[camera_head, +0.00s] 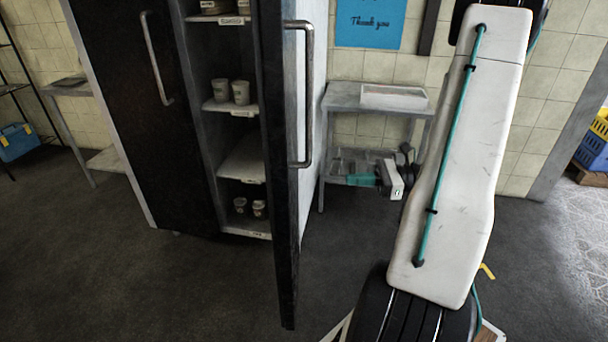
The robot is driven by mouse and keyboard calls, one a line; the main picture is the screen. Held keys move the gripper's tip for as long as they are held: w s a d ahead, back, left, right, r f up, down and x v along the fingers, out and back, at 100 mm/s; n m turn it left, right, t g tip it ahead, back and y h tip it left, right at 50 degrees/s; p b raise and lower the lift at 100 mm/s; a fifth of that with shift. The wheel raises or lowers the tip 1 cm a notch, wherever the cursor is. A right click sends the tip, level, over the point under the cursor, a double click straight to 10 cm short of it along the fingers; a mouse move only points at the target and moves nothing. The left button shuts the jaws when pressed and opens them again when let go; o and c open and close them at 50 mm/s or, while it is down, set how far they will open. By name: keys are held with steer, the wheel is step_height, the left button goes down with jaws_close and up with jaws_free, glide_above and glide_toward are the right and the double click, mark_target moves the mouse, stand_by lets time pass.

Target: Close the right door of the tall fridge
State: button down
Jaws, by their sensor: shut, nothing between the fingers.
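The tall fridge (125,95) is black, with its left door shut. Its right door (282,215) stands wide open, jutting toward me and seen nearly edge-on. A grey vertical handle (308,95) is on the outer face of this door, facing right. Shelves with several small cups show inside the open compartment. My gripper (364,179) is small in view to the right of the open door, apart from the handle. It is shut and empty; its fingertips are hard to make out against the shelf behind.
A grey metal table (345,98) with a pale tray (395,97) on top stands by the wall behind my arm. Another table (75,90) is left of the fridge. Yellow and blue crates (594,150) are at far right. Floor in front of the fridge is clear.

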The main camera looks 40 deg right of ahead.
steer(key=x, duration=1.4)
steer(key=shift+w+d+r, duration=0.3)
steer(key=shift+r, duration=0.25)
